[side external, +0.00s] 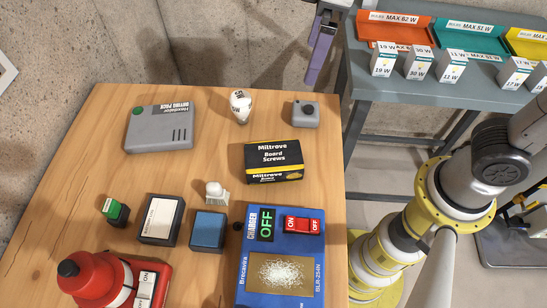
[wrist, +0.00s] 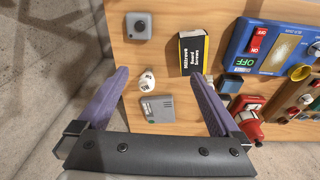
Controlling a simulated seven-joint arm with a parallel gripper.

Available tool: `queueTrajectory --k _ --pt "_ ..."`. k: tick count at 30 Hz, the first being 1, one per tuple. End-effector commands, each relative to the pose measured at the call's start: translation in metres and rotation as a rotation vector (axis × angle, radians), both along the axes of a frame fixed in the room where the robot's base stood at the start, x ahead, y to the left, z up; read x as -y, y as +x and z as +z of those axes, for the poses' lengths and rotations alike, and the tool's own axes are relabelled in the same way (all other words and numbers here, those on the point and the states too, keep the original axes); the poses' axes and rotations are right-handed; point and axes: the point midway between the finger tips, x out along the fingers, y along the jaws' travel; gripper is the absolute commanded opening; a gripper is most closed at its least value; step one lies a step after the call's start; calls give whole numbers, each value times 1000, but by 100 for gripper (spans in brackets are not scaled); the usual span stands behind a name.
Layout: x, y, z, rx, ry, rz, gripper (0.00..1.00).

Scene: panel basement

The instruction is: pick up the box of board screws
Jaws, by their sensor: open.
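The box of board screws (side external: 273,161) is a black box with a yellow band, labelled "Miltrove Board Screws". It lies on the wooden table behind the blue charger panel in the side view. In the wrist view the box (wrist: 192,54) is above centre, beyond the fingertips. My gripper (wrist: 165,78) is open and empty, its two purple fingers spread wide. In the side view a purple finger of my gripper (side external: 321,48) shows at the top edge, above and behind the box and apart from it. The other finger is not clearly visible there.
A white bulb (side external: 240,106) and a small grey device (side external: 306,114) stand behind the box. A grey heater pack (side external: 160,128) lies at left. A shelf (side external: 440,88) with bins and small boxes stands at right.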

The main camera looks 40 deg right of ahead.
Motion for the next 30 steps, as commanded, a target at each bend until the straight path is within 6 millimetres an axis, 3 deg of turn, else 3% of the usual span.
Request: queueTrajectory --k 1,3,6,9,14,24,30 --pt "-25 3 -14 -35 -20 63 100" --pt "-52 2 -29 -68 -43 126 100" --pt "-80 -5 -50 -107 -73 195 100" --pt "-91 -15 -62 -130 -92 234 100" --pt "-94 -18 -75 -134 -95 246 100" --pt "-94 -18 -135 -134 -95 243 100" --pt "-94 -17 -148 -131 -94 243 100"
